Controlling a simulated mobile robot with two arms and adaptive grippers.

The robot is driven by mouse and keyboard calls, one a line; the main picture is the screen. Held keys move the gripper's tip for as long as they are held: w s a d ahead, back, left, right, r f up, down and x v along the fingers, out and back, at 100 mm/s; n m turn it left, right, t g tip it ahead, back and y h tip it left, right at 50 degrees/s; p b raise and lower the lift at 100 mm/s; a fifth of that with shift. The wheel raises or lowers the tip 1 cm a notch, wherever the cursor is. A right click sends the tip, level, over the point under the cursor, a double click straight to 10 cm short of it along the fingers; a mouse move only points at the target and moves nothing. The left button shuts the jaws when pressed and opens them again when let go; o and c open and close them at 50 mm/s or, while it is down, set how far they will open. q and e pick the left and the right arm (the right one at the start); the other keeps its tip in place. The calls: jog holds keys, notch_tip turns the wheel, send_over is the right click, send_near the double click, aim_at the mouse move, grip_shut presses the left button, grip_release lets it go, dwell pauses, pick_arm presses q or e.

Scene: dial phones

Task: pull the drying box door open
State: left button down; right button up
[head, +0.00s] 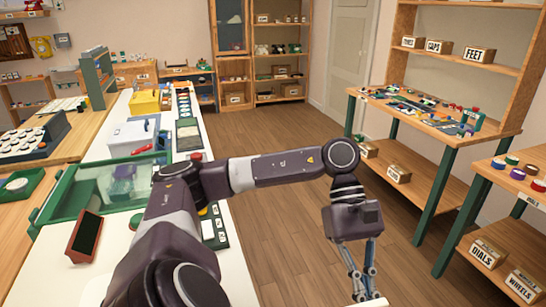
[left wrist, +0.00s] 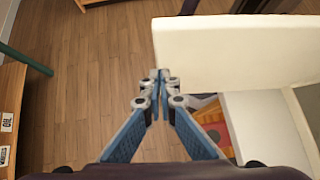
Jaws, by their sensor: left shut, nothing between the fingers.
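My left gripper (head: 363,297) is low at the bottom right of the head view, its fingers pointing down; it is shut and empty. In the left wrist view its closed fingertips (left wrist: 160,77) are by the left end of a broad white panel (left wrist: 235,52), which looks like the drying box door. I cannot tell whether they touch it. Below the panel is a white-walled box (left wrist: 265,125), probably the drying box, with an orange, red and yellow thing (left wrist: 213,122) partly seen inside. The head view shows only a white edge (head: 376,302) at the fingertips. My right gripper is not in view.
A white bench (head: 112,245) at the left carries a green-framed clear case (head: 75,196) and a dark red tilted tablet (head: 85,236). The wooden floor (head: 290,235) between is clear.

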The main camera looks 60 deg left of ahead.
pick_arm(q)
jog(key=shift+s+d+m+g+y, duration=0.15)
jog(key=shift+d+m+g, duration=0.15)
jog(key=shift+d, duration=0.5)
jog(key=shift+s+d+m+g+y, duration=0.1)
jog(key=shift+s+d+m+g, duration=0.2)
jog(key=shift+d, duration=0.45)
jog(key=shift+s+d+m+g+y, duration=0.1)
jog(key=shift+d+m, duration=0.3)
jog(key=shift+d, duration=0.4)
jog(key=v, duration=1.2)
